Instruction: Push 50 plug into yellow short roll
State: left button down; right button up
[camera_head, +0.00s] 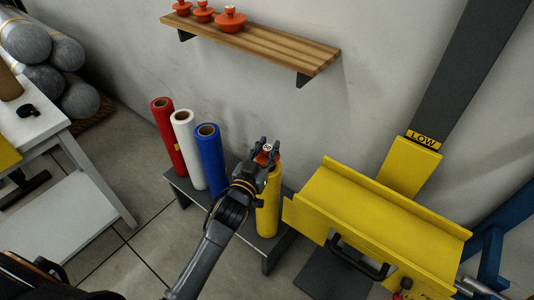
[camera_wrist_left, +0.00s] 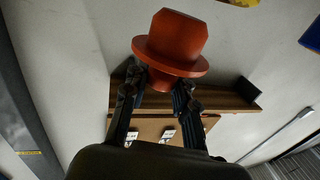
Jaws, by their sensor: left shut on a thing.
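The yellow short roll (camera_head: 268,212) stands upright on the low grey bench, partly hidden behind my left arm. My left gripper (camera_head: 267,146) is at the roll's top end, shut on an orange plug (camera_head: 267,152). In the left wrist view the flanged orange plug (camera_wrist_left: 172,42) sits between the two fingers of the left gripper (camera_wrist_left: 158,92). The head view does not show clearly whether the plug is above the roll's opening or partly in it. My right gripper is not in view.
Red (camera_head: 168,135), white (camera_head: 189,150) and blue (camera_head: 211,160) rolls stand left of the yellow one. Several orange plugs (camera_head: 231,19) are on the wooden wall shelf (camera_head: 265,45). A yellow machine part (camera_head: 385,220) is close on the right. A white table (camera_head: 30,120) is at left.

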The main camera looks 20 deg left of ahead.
aim_at(267, 158)
pick_arm(q)
jog(key=shift+w+f, duration=0.15)
jog(key=shift+w+a+f, duration=0.1)
jog(key=shift+w, duration=0.15)
jog(key=shift+f, duration=0.35)
jog(key=shift+f+b, duration=1.25)
jog(key=shift+f, duration=0.55)
jog(key=c, duration=1)
grip_release()
jog(key=shift+r, duration=0.1)
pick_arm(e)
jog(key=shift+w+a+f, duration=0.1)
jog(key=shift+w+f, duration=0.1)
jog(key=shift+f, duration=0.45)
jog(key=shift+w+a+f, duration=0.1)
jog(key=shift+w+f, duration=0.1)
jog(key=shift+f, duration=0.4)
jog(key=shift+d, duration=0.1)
